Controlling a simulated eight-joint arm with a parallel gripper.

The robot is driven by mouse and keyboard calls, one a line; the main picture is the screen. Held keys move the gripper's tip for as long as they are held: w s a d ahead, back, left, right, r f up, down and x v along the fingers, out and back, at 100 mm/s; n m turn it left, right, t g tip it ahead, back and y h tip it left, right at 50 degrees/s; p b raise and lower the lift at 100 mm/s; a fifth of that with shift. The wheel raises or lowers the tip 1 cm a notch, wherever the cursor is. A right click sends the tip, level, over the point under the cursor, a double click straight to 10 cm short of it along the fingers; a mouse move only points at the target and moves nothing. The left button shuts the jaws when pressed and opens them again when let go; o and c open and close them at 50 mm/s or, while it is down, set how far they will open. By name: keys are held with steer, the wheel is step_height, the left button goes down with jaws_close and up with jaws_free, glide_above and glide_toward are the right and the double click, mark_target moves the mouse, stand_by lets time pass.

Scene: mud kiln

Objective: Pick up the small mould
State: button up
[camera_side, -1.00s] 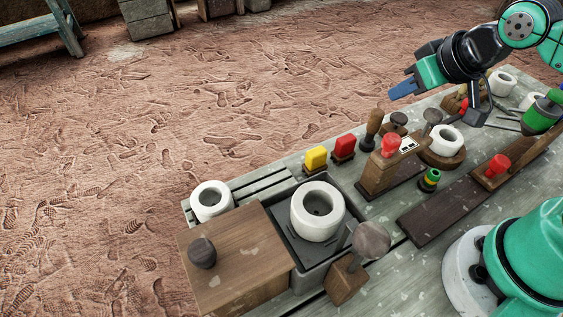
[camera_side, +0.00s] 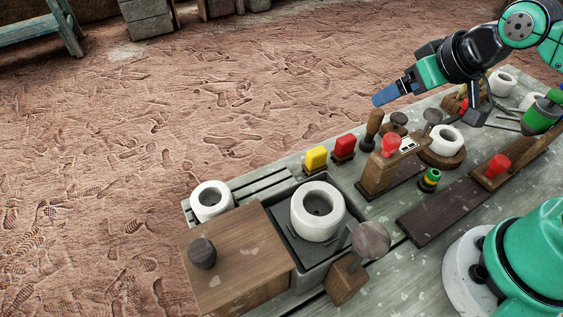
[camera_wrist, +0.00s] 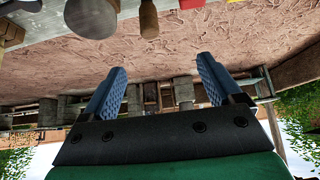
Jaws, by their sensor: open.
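I cannot tell for sure which piece is the small mould. Candidates are the yellow-topped block (camera_side: 316,158) and red-topped block (camera_side: 344,146) on small wooden bases at the table's far edge, and several thick white hollow rings. One large white ring (camera_side: 318,211) sits in a grey tray (camera_side: 312,277). Another white ring (camera_side: 211,200) is at the far left corner. My gripper (camera_side: 387,95) is raised beyond the table's far edge, up and right of the two coloured blocks. In the wrist view, my blue fingers (camera_wrist: 161,66) are apart with nothing between them.
A wooden box (camera_side: 237,260) with a dark knob fills the table's left end. A wooden stand (camera_side: 378,172) with a red knob, a white ring on a round wooden base (camera_side: 441,155), and a dark board (camera_side: 445,212) crowd the middle.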

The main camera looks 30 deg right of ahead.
step_height(320, 180, up, 4)
steer(key=m+g+y, duration=0.7)
steer(key=m+y, duration=0.5)
steer(key=m, duration=0.6)
glide_above(329, 207)
steer(key=d, duration=0.5)
step_height(329, 207, down, 5)
steer(key=shift+r+x, duration=0.15)
steer(key=shift+x, duration=1.25)
steer(key=shift+r+x, duration=0.15)
steer(key=shift+x, duration=1.2)
steer(key=shift+a, duration=0.1)
